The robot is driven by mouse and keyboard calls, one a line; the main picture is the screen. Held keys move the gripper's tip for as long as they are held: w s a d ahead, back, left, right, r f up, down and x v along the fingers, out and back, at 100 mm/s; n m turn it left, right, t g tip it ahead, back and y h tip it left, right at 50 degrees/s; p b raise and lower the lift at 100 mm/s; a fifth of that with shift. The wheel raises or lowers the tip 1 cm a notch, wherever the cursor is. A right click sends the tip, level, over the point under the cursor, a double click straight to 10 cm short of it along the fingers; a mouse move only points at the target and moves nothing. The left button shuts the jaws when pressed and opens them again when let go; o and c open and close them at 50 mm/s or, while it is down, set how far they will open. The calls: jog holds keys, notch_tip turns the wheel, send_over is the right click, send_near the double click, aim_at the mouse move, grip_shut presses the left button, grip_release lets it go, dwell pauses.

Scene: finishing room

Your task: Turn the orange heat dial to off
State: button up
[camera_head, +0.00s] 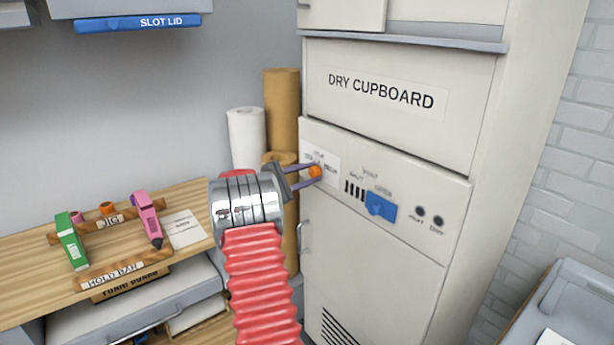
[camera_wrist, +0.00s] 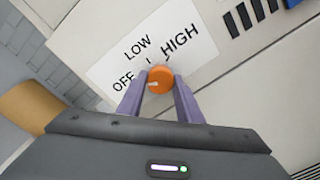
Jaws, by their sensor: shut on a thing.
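The orange heat dial (camera_head: 315,172) is on the front panel of the dry cupboard (camera_head: 400,185). In the wrist view the dial (camera_wrist: 161,77) sits below a white label (camera_wrist: 150,45) marked OFF, LOW and HIGH. A short white mark on the dial lies on its left side, the side of the word OFF. My gripper (camera_head: 306,178) reaches the panel from the left. Its two purple fingers (camera_wrist: 159,95) are shut on the dial, one on each side. The lower edge of the dial is close to the gripper body.
A blue vent slider (camera_head: 381,207) and two dark round indicators (camera_head: 429,215) are to the right of the dial. Rolls of paper (camera_head: 282,110) stand left of the cupboard. A wooden bench (camera_head: 185,205) holds a green tool (camera_head: 72,240) and a pink tool (camera_head: 147,218).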

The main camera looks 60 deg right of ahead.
jog(key=shift+w, duration=0.25)
jog(key=o, duration=0.8)
jog(key=shift+o, duration=1.2)
jog(key=shift+s, duration=0.1)
jog(key=v, duration=1.4)
jog(key=shift+d, duration=0.1)
